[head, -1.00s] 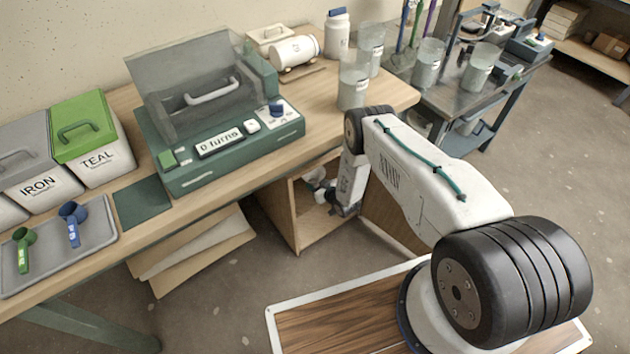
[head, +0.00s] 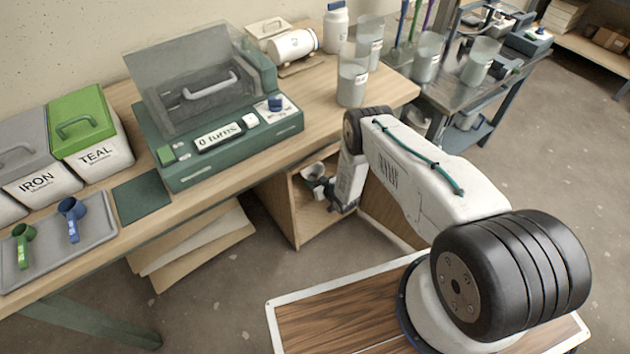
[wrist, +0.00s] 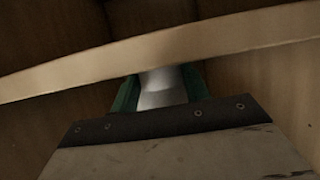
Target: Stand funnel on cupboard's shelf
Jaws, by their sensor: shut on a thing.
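The funnel (wrist: 161,88) is a pale grey-white piece between the green fingers of my gripper (wrist: 160,95) in the wrist view. My gripper is shut on it. In the head view the funnel (head: 315,171) shows small and grey inside the open wooden cupboard (head: 292,213) under the bench, and my gripper (head: 325,187) reaches in at the opening. In the wrist view the pale edge of a board (wrist: 75,74), seemingly the shelf, crosses in front and hides part of the funnel. I cannot tell whether the funnel touches the shelf.
The wooden bench (head: 230,200) overhangs the cupboard. On it stand a green machine (head: 225,150) and glass jars (head: 352,85). Flat boards (head: 200,245) lean left of the cupboard. A metal cart (head: 450,95) stands at the back right.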

